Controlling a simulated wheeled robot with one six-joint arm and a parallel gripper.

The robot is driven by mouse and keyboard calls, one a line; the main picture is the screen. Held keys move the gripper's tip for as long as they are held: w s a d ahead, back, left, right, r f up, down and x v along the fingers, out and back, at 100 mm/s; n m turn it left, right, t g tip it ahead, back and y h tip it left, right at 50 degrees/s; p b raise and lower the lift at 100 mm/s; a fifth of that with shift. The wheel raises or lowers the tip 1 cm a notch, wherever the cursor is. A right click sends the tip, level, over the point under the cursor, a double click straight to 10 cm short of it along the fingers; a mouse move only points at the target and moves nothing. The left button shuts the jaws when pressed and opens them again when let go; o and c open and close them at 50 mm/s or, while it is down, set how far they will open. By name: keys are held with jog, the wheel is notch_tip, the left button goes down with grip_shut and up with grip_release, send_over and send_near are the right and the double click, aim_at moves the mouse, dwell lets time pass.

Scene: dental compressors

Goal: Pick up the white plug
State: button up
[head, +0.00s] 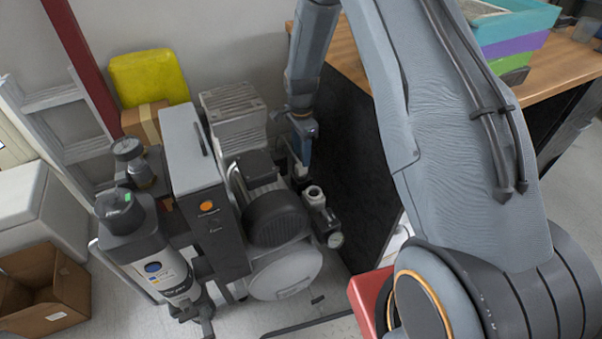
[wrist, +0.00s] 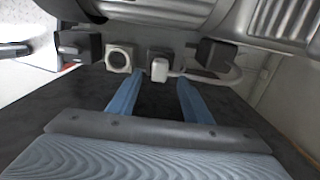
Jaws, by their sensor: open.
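The white plug (wrist: 159,70) shows in the wrist view as a small pale block just beyond my fingertips, with a pale cable bending away to its right. My gripper (wrist: 160,80) has two blue fingers, apart with nothing between them, and the plug lines up with the gap. In the head view my gripper (head: 302,145) points down beside the compressor (head: 275,215), close to the black panel. I cannot make out the plug clearly there.
A pale round-mouthed fitting (wrist: 119,58) is left of the plug, and a dark block (wrist: 214,53) is to its right. The black panel (head: 345,170) under the wooden bench (head: 565,65) leaves a narrow space. A cardboard box (head: 45,290) stands at the far left.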

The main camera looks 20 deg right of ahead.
aim_at(301, 170)
notch_tip(301, 170, down, 6)
jog(key=shift+f, duration=0.25)
grip_shut()
dwell(0.3)
